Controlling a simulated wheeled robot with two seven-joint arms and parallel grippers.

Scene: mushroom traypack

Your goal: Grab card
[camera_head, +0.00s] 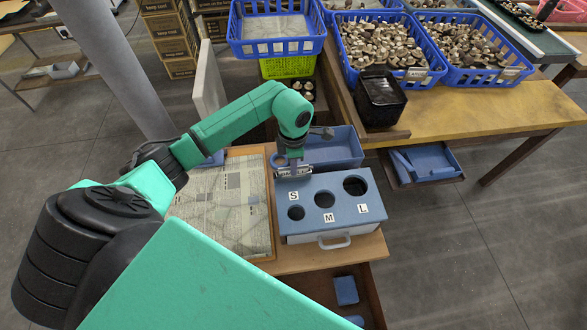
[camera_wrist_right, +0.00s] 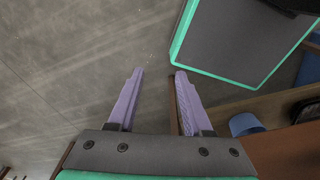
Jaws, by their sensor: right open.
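I cannot make out a loose card for certain in either view. My left gripper (camera_head: 293,170) is above the back left corner of the blue-grey sizing box (camera_head: 345,222), which has three round holes marked S, M and L. Its fingers are small and partly hidden, so I cannot tell whether it is open or shut. My right gripper (camera_wrist_right: 155,72) shows two purple fingers spread apart with nothing between them, above the grey floor beside a wooden edge. I cannot pick out the right gripper in the head view.
A blue tray (camera_head: 355,150) sits behind the sizing box. An open drawer (camera_head: 455,172) with blue pieces is under the yellow table. Blue baskets of mushrooms (camera_head: 436,68) and a black container (camera_head: 397,112) stand on that table. A lower shelf (camera_head: 310,281) holds blue pieces.

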